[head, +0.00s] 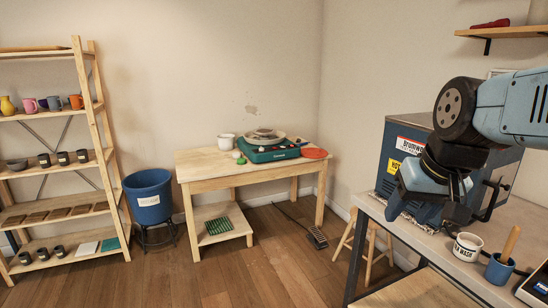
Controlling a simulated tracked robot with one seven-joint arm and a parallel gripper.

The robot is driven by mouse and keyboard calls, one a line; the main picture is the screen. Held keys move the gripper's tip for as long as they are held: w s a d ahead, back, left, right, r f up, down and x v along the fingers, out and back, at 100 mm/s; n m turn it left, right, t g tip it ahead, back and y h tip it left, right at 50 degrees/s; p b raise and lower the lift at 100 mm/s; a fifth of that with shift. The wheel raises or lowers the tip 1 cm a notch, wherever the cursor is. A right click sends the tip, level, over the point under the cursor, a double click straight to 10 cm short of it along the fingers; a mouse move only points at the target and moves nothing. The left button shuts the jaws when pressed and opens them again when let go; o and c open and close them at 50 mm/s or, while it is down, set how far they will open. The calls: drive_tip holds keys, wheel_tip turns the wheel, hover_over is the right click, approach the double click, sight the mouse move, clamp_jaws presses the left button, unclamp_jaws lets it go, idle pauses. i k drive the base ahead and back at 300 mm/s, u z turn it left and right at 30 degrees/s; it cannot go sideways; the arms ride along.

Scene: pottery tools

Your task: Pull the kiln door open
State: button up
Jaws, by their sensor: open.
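The kiln (392,150) is a blue box on the grey worktop at the right, with a white label and a yellow warning label on its left side. What looks like its door face (507,165) is partly visible behind my arm, with a dark bar-like handle (494,196) on it. The door looks shut, but my arm covers much of it. My gripper (428,212) hangs in front of the kiln, left of the handle, pointing down. It is open and holds nothing visible. Whether it touches the kiln cannot be told.
A white glaze pot (467,248) and a blue cup (498,270) with a wooden tool stand on the worktop (425,240) below the gripper. A wooden stool (372,240) is beside it. A wooden table (200,167) with a pottery wheel stands further back; open floor lies left.

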sight(485, 195)
drive_tip(key=z, duration=0.65)
drive_tip(key=i, duration=0.2)
drive_tip(key=z, duration=0.4)
